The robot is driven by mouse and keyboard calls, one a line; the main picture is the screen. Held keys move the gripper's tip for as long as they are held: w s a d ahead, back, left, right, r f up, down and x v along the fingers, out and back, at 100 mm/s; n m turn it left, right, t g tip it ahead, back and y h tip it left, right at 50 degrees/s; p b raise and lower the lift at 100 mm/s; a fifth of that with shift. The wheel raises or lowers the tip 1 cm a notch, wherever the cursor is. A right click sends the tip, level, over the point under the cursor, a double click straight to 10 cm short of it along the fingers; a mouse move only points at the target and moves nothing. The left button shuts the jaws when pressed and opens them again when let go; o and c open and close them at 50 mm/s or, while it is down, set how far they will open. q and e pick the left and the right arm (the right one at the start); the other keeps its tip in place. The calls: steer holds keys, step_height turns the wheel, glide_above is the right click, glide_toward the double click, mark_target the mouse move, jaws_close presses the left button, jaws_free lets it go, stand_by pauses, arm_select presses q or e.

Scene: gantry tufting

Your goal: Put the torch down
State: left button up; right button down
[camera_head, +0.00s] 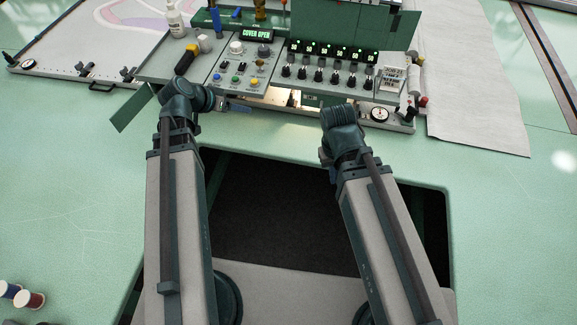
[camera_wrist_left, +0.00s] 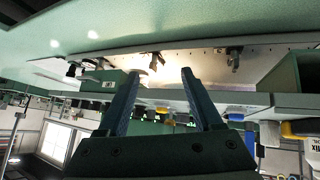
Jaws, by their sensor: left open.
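A black-handled tool with a yellow collar (camera_head: 187,58) lies at the left of the console and may be the torch; I cannot be sure. My left gripper (camera_head: 238,107) is at the console's lower front edge. In the left wrist view its two fingers (camera_wrist_left: 160,85) are open with nothing between them, pointing at a brightly lit recess. My right gripper (camera_head: 326,157) is below the console's front edge, mostly hidden by its own wrist, so its jaws and anything in them cannot be made out.
The console (camera_head: 220,78) has knobs, buttons and a display reading "COVER OPEN". A green cover (camera_head: 345,25) stands raised behind it. White cloth (camera_head: 470,100) lies at right, a white bottle (camera_head: 174,20) at back left. Thread spools (camera_head: 28,299) sit at lower left. Green table (camera_head: 70,170) at left is largely clear.

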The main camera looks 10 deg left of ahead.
arm_select(q)
steer(key=s+d+f+g+y, duration=0.3)
steer(key=s+d, duration=0.5)
steer(key=d, duration=0.1)
steer(key=s+d+f+g+y, duration=0.2)
steer(key=s+d+g+y, duration=0.1)
steer(key=s+d, duration=0.5)
steer(key=shift+d+f+g, duration=0.4)
steer(key=shift+d+g, duration=0.4)
steer(key=shift+d, duration=0.05)
